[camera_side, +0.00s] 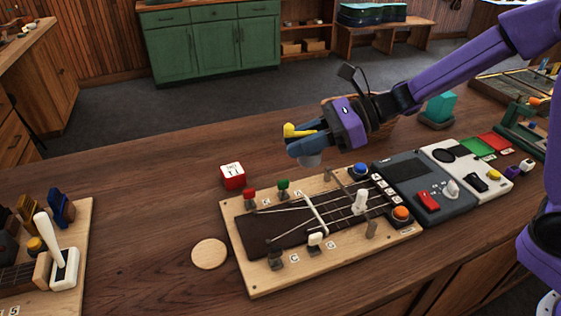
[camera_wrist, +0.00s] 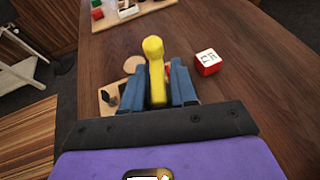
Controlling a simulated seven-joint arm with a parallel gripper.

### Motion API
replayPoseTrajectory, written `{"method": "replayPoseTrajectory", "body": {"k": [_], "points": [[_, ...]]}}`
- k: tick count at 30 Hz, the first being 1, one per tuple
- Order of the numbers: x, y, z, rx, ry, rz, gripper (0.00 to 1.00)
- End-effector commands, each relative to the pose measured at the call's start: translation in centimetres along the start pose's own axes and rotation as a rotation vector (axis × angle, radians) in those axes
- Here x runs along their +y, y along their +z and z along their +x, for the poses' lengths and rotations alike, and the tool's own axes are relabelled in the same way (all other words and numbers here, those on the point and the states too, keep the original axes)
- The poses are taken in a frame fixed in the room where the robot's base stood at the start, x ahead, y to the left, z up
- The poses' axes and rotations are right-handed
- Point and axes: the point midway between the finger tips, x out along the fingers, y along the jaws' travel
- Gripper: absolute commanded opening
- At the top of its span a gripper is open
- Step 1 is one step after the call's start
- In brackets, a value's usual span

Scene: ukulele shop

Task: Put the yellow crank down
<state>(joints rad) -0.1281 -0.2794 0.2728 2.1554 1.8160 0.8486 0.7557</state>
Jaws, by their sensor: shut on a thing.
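The yellow crank (camera_side: 296,131) is held in my gripper (camera_side: 305,146) above the workbench, behind the stringed wooden board. In the wrist view the crank (camera_wrist: 154,62) stands between the two blue fingers of my gripper (camera_wrist: 158,88), with its rounded knob toward the top of the picture. The fingers are shut on it. The crank's lower end is hidden by the fingers and the wrist.
The stringed board (camera_side: 247,278) carries colored pegs and buttons. A red-and-white cube (camera_side: 233,177) and a round wooden disc (camera_side: 209,254) lie left of it. A grey panel (camera_side: 408,174) and a white panel (camera_side: 452,160) stand to the right. The bench (camera_side: 150,190) is clear at left.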

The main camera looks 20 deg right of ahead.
Motion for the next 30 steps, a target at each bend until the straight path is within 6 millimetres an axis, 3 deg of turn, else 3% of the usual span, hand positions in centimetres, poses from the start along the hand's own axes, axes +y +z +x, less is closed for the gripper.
{"method": "replayPoseTrajectory", "body": {"k": [1, 6, 12, 30], "points": [[-1.8, -0.5, -1.2, 0.0, -0.031, 0.014, 0.0], [-5.6, -1.8, -4.0, 0.001, -0.097, 0.04, 0.0], [-7.5, -2.5, -5.2, 0.002, -0.125, 0.053, 0.0], [-14.9, -4.9, 2.5, 0.004, -0.124, 0.054, 0.0]]}}
